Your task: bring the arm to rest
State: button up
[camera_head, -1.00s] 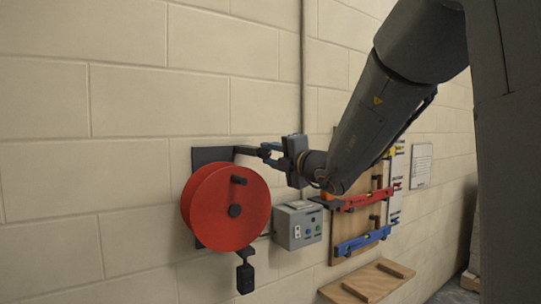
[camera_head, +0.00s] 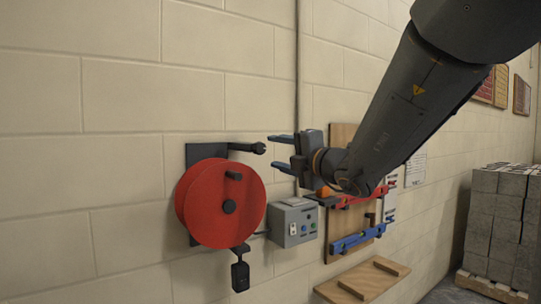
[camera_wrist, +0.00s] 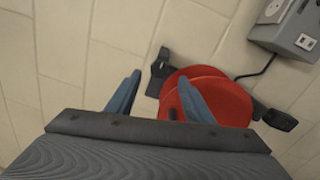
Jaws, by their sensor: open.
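My arm reaches in from the upper right in the head view. My gripper (camera_head: 270,153) is open and empty, its two blue fingers pointing left. It is a little to the right of the dark bracket (camera_head: 243,147) above the red reel (camera_head: 222,207), with a gap between the fingertips and the bracket's end. In the wrist view the open fingers (camera_wrist: 160,80) show with the bracket end (camera_wrist: 159,66) and the red reel (camera_wrist: 222,98) beyond them. The right finger overlaps the reel in the picture.
A grey control box (camera_head: 293,224) is on the wall right of the reel. A wooden board (camera_head: 341,133) with red and blue levels hangs behind my forearm, above a wooden shelf (camera_head: 364,277). A pallet of grey blocks (camera_head: 497,222) stands at right. The upper-left wall is bare.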

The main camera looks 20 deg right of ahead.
jog(key=shift+s+d, duration=0.2)
jog(key=shift+s, duration=0.45)
jog(key=s+a+f+n+g, duration=0.4)
jog(key=f+n, duration=0.3)
jog(key=f, duration=0.2)
jog(key=s+a+f+n+g+y, duration=0.1)
jog(key=s+a+f+n+g, duration=0.25)
jog(key=f+n, duration=0.45)
jog(key=s+a+f+n+g, duration=0.4)
jog(key=f+n, duration=0.3)
jog(key=f, duration=0.2)
jog(key=s+d+f+n+g+h, duration=0.2)
jog(key=s+f+n, duration=0.4)
jog(key=n, duration=0.7)
jog(key=s+d+f+n+g+h, duration=0.3)
jog(key=f+n, duration=0.6)
jog(key=n, duration=0.4)
jog(key=s+d+h, duration=0.1)
jog(key=s+d, duration=0.1)
jog(key=s, duration=0.1)
jog(key=shift+s+d+h, duration=0.2)
jog(key=shift+s+h, duration=0.1)
jog(key=shift+h, duration=0.1)
